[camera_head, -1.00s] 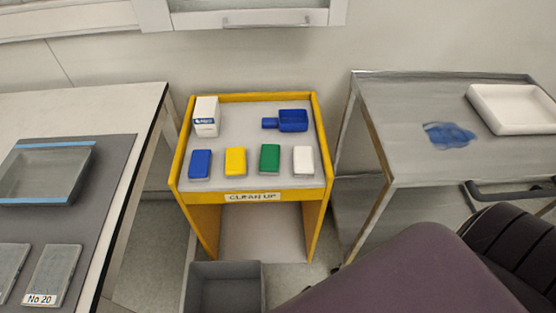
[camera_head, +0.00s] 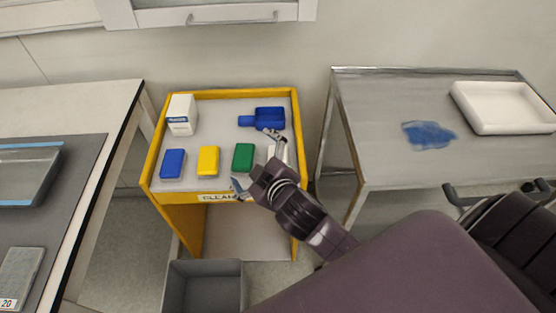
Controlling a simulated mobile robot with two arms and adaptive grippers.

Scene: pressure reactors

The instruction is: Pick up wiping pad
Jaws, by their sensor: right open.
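Several wiping pads lie in a row on the yellow-rimmed clean-up stand (camera_head: 150,150): a blue pad (camera_head: 172,163), a yellow pad (camera_head: 208,160), a green pad (camera_head: 243,157) and a white pad (camera_head: 272,152) at the right end. My right gripper (camera_head: 257,160) is open over the stand's front right, with its fingers spread around the area of the white pad. The gripper hides most of the white pad, and I cannot tell whether it touches it. My left gripper is not in view.
A grey bin (camera_head: 203,285) stands below. At right, a metal table (camera_head: 370,150) holds a blue spill (camera_head: 428,135) and a white tray (camera_head: 505,108). A bench (camera_head: 100,110) is at left.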

